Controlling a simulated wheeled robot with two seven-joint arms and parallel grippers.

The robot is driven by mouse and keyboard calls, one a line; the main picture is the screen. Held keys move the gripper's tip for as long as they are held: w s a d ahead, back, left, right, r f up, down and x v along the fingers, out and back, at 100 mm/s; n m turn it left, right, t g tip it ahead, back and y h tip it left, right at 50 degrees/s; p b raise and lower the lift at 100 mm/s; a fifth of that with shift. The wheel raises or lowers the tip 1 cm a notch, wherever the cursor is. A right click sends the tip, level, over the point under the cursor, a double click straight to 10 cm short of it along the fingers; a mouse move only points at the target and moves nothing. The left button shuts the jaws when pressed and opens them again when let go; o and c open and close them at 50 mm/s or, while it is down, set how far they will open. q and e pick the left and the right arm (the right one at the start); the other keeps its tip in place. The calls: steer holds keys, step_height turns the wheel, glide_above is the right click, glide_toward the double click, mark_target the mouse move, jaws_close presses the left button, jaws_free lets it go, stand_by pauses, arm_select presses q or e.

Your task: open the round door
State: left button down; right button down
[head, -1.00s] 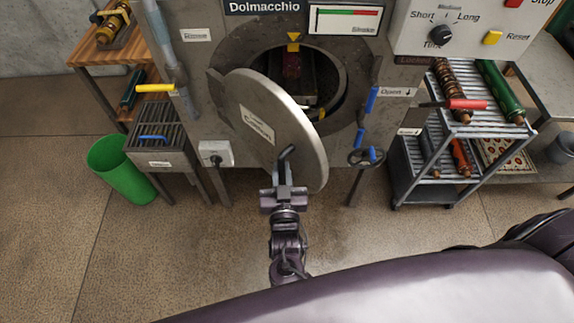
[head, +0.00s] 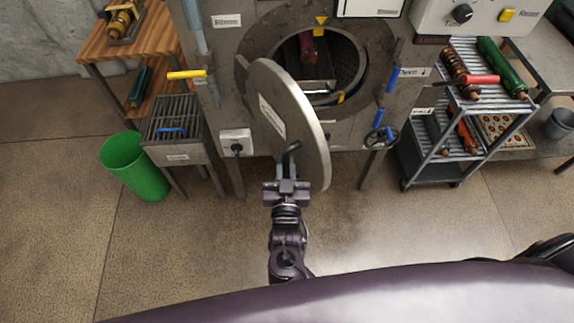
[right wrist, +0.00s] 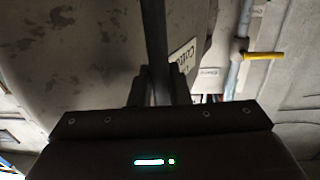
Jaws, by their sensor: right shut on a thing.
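The round door (head: 288,112) is a grey metal disc with a white label, swung open on the left side of the machine's round opening (head: 342,62). Inside the opening a dark red rolled thing (head: 307,47) shows. My right gripper (head: 288,172) is shut on the door's dark bar handle (head: 291,155) at the door's lower part. In the right wrist view, the handle (right wrist: 155,50) stands upright between the fingers, with the door's worn grey face (right wrist: 80,45) behind it. My left gripper is not in view.
A green bin (head: 135,168) and a grated stand (head: 177,128) are at the left. A yellow lever (head: 187,75) sticks out there. A rolling rack (head: 440,150) with rolls stands at the right. The floor in front is clear.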

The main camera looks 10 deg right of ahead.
steer(key=c, duration=1.6)
jaws_free()
steer(key=shift+w+r, duration=0.1)
steer(key=shift+w, duration=0.05)
steer(key=shift+o, duration=0.8)
steer(key=s+a+b, duration=0.1)
steer(key=s+b, duration=0.1)
steer(key=s, duration=0.5)
steer(key=shift+s+a, duration=0.3)
steer(key=shift+a, duration=0.05)
